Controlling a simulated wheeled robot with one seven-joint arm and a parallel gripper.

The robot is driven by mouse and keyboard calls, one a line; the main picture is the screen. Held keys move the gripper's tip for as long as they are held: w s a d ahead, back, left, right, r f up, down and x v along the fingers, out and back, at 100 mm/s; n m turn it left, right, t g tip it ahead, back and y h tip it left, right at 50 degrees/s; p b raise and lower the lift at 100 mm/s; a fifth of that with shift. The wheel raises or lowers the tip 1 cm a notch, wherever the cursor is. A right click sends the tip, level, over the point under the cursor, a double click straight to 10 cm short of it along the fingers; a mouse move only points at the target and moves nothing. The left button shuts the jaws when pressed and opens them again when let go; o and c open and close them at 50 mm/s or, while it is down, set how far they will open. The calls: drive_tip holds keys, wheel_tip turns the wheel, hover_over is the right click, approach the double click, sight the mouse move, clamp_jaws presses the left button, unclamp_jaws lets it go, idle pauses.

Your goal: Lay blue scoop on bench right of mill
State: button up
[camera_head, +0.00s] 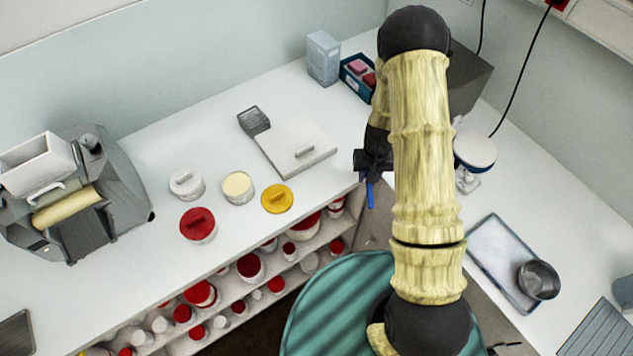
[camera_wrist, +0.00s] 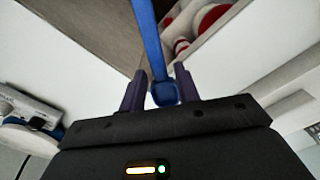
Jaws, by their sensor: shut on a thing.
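The blue scoop (camera_head: 370,194) is held in my gripper (camera_head: 372,172), and its thin blue part hangs down in the head view. In the wrist view the blue scoop (camera_wrist: 150,40) passes between the two dark fingers of my gripper (camera_wrist: 160,78), which are shut on it. The grey mill (camera_head: 110,180), with a white hopper and cream roller, stands at the far left on the white bench (camera_head: 215,130). My gripper is well right of the mill, near the bench's front right edge.
Right of the mill stand a white-lidded jar (camera_head: 187,184), red-lidded jar (camera_head: 198,225), open cream jar (camera_head: 238,187) and yellow lid (camera_head: 277,199). A white handled panel (camera_head: 295,146) lies nearer my gripper. Shelves of jars are below. A tray (camera_head: 495,255) lies on the right counter.

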drive_tip(key=shift+a, duration=0.1)
idle(0.3)
drive_tip(key=shift+w+a+m+b, duration=0.25)
drive_tip(key=shift+m+b, duration=0.1)
drive_tip(key=shift+m, duration=0.05)
drive_tip(key=a+r+m+b, duration=0.1)
drive_tip(key=w+a+m+b, duration=0.1)
drive_tip(key=a+m, duration=0.1)
drive_tip(key=w+a+r+m+b, duration=0.1)
drive_tip(key=m, duration=0.1)
drive_tip(key=shift+w+a+r, duration=0.15)
drive_tip(key=shift+a+r, duration=0.1)
drive_tip(key=shift+r, duration=0.05)
drive_tip(key=w+a+r+m+b, duration=0.1)
drive_tip(key=a+r+m+b, duration=0.1)
drive_tip(key=a+r+m, duration=0.2)
drive_tip(key=shift+a+m, duration=0.7)
drive_tip(key=shift+a, duration=0.1)
wheel_tip(320, 180, down, 6)
drive_tip(key=shift+r+p, duration=0.1)
drive_tip(key=shift+p, duration=0.45)
